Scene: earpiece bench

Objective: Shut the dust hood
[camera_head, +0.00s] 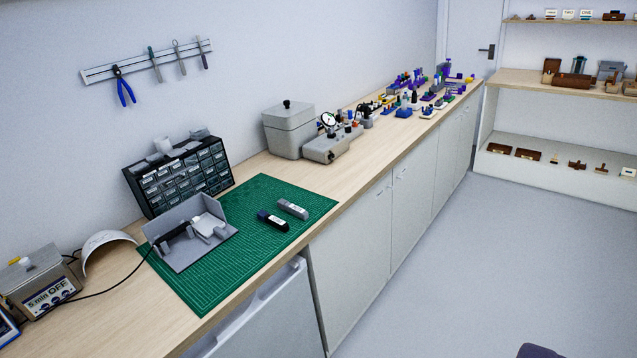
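No part is labelled as the dust hood, and I cannot tell for certain which one it is. A white curved shell (108,241) stands on the bench at the left, tilted up with its hollow side showing. A grey tray with raised walls (178,218) sits on the green mat, open at the top and front, with a black tool and white parts in it. A grey box with a black knob on its lid (288,133) stands farther back, its lid closed. My gripper is not in view.
The green cutting mat (190,292) carries two small blocks, one dark (272,220) and one grey (292,209). A timer box (42,287) with a black cable stands at the left. A drawer cabinet (178,180) is against the wall.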

